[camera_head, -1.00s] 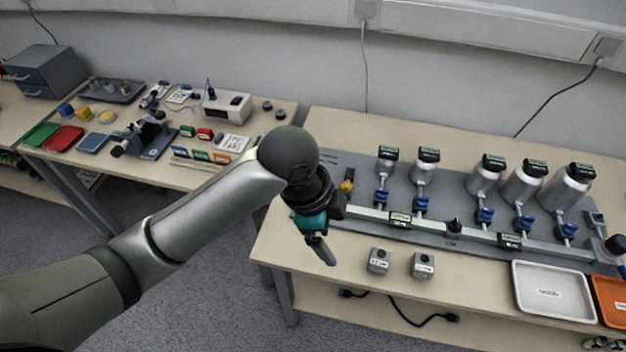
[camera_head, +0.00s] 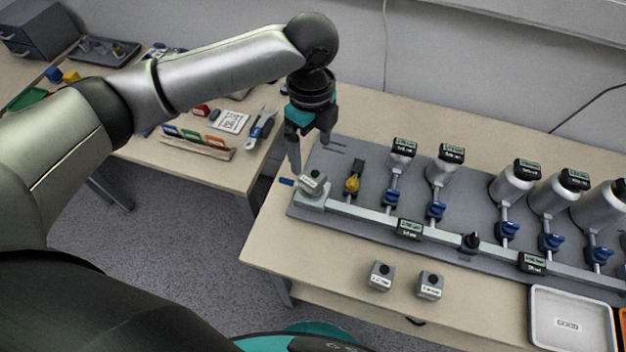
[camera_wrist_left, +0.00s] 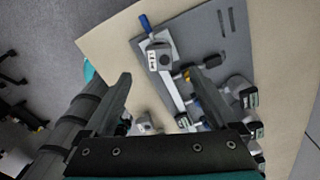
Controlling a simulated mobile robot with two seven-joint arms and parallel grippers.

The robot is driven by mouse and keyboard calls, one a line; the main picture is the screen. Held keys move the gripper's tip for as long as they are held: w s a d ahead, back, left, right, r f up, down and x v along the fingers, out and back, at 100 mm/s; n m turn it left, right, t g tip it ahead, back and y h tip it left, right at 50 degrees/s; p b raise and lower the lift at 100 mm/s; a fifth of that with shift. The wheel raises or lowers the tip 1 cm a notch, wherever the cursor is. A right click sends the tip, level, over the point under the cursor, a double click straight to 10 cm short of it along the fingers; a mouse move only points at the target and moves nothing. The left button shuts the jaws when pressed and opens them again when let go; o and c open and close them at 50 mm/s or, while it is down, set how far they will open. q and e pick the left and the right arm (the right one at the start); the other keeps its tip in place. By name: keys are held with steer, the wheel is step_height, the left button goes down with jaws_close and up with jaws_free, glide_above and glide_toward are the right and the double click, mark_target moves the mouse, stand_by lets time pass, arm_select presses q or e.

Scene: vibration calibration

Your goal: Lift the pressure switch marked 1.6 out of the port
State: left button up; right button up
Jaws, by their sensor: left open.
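A small grey pressure switch block (camera_head: 313,185) with a white label sits in the port at the left end of the silver manifold rail. It also shows in the left wrist view (camera_wrist_left: 160,58); its label is too small to read surely. A blue lever (camera_head: 287,182) sticks out to its left. My left gripper (camera_head: 309,150) is open and empty, pointing down, above and slightly behind the switch. In the wrist view its two fingers (camera_wrist_left: 160,80) are spread wide, with the switch beyond the tips, between them. My right gripper is not in view.
Two similar grey blocks (camera_head: 381,276) (camera_head: 430,285) stand on the table's front. A yellow-handled valve (camera_head: 352,183) stands just right of the port, with several silver canisters (camera_head: 442,168) further right. A white tray (camera_head: 570,322) lies at front right.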

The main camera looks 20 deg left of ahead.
mark_target(312, 177)
arm_select(q)
step_height(312, 177, down, 3)
steer(key=shift+f+b, duration=0.1)
steer(key=shift+b, duration=0.2)
steer(key=shift+f, duration=0.65)
steer(key=f+b, duration=0.1)
steer(key=f, duration=0.1)
steer(key=f+b, duration=0.1)
steer(key=f, duration=0.2)
steer(key=shift+s+d, duration=0.15)
steer(key=shift+s, duration=0.05)
steer(key=shift+r, duration=0.15)
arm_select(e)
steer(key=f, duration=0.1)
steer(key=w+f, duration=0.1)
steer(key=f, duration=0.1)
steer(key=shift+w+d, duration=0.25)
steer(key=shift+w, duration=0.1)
arm_select(q)
steer(key=shift+c, duration=1.4)
jaws_close()
